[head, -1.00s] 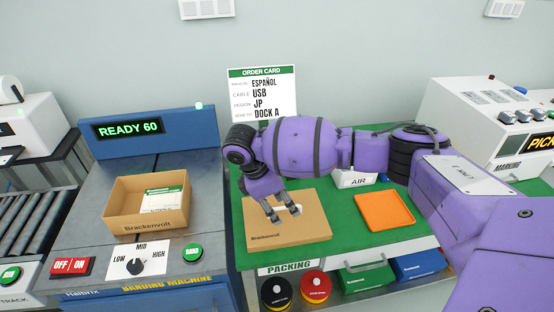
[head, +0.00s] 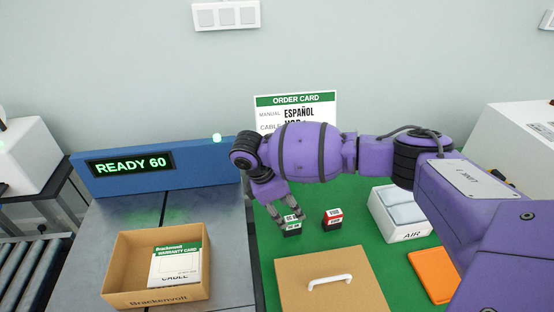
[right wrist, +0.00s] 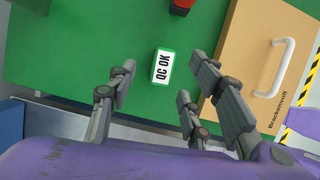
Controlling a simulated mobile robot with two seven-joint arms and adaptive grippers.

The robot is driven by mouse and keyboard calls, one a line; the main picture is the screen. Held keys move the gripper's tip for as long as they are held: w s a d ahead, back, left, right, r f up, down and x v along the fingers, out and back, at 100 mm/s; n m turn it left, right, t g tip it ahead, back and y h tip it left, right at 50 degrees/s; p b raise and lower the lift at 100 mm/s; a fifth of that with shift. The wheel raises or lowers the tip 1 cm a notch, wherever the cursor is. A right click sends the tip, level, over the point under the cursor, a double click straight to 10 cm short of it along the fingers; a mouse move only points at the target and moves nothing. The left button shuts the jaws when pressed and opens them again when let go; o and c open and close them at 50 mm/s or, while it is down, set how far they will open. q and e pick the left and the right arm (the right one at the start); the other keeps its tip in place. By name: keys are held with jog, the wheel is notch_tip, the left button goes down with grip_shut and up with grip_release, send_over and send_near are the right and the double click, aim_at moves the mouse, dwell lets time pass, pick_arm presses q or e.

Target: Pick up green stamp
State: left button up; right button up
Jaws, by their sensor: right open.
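The green stamp (head: 292,230), a small block with a white top label, stands on the green table mat. In the right wrist view the green stamp (right wrist: 155,83) shows its label "QC OK". My right gripper (head: 286,214) is open just above the stamp, with its fingertips overlapping the label in the head view. In the right wrist view my open right gripper (right wrist: 158,80) has its fingers on either side of the stamp, with nothing held. Whether the fingers touch the stamp cannot be told. My left gripper is out of view.
A red stamp (head: 332,220) stands close on the right. A brown board (head: 370,268) with a white handle lies in front. A white AIR box (head: 400,232) and an orange tray (head: 432,272) are farther right. An open carton (head: 120,262) holds a warranty card at left.

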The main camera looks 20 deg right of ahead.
aim_at(292, 218)
jog(key=x, duration=0.5)
jog(key=shift+s+a+f, duration=0.15)
jog(key=shift+s+a, duration=0.05)
jog(key=shift+s, duration=0.1)
jog(key=shift+d+f, duration=0.15)
jog(key=shift+f, duration=0.25)
grip_shut()
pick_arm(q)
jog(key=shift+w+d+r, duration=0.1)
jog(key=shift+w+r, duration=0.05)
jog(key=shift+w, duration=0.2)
pick_arm(e)
jog(key=shift+r, duration=0.1)
notch_tip(292, 218, up, 4)
jog(key=shift+s+f+p, duration=0.1)
jog(key=shift+p, duration=0.2)
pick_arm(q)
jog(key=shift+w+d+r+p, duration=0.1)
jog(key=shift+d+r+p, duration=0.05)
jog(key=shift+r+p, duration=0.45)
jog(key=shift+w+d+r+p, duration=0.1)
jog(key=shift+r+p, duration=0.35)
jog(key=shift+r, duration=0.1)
pick_arm(e)
jog(key=s+a+r, duration=0.6)
jog(key=s+r, duration=0.3)
jog(key=s, duration=0.3)
jog(key=shift+s, duration=0.2)
